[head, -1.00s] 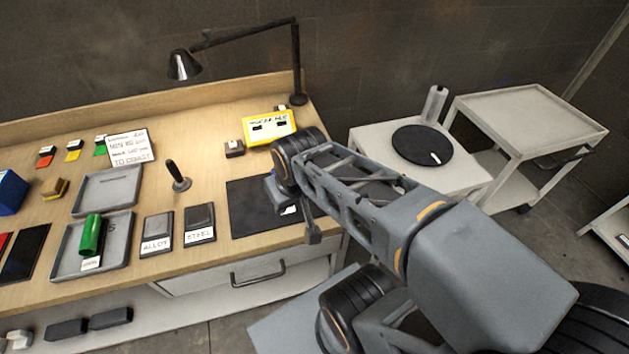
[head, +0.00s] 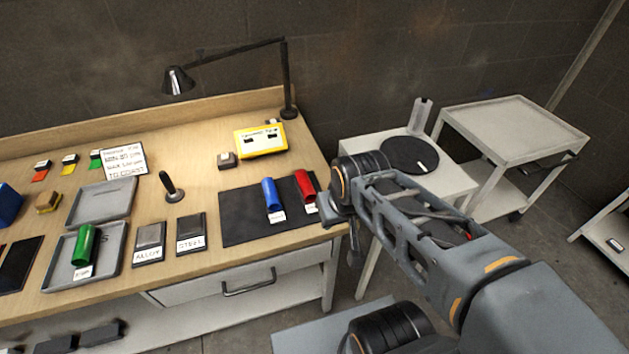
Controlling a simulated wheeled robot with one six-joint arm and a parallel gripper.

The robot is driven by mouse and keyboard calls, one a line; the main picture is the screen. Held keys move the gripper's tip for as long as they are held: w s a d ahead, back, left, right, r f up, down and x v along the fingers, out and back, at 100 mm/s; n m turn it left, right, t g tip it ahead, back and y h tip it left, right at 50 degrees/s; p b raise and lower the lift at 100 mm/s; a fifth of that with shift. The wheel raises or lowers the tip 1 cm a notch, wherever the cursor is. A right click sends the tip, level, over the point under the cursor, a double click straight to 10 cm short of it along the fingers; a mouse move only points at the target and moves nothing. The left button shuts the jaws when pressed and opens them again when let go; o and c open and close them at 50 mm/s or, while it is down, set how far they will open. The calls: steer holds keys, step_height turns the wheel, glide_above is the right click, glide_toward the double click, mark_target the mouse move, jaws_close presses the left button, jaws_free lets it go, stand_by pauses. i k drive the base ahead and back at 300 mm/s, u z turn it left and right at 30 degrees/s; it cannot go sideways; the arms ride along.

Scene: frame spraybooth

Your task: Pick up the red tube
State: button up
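The red tube (head: 306,186) lies on the right part of the black mat (head: 240,217) on the wooden bench, with a white label at its near end. A blue tube (head: 271,194) lies just to its left on the same mat, also labelled. My gripper (head: 353,246) hangs beyond the bench's right edge, to the right of the red tube and apart from it. It is small and partly hidden by my arm, so I cannot see whether its fingers are open or shut.
A green tube (head: 84,245) lies in a grey tray (head: 56,276) at the left. A black-handled upright tool (head: 172,187), two sample plates and a yellow box (head: 260,140) stand on the bench. A white table with a black disc (head: 408,154) and a cart (head: 528,128) stand right.

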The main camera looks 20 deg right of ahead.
mark_target(307, 191)
steer(key=i, duration=0.4)
steer(key=k, duration=0.5)
steer(key=z, duration=3)
steer(key=k, duration=1.25)
steer(key=u, duration=2.2)
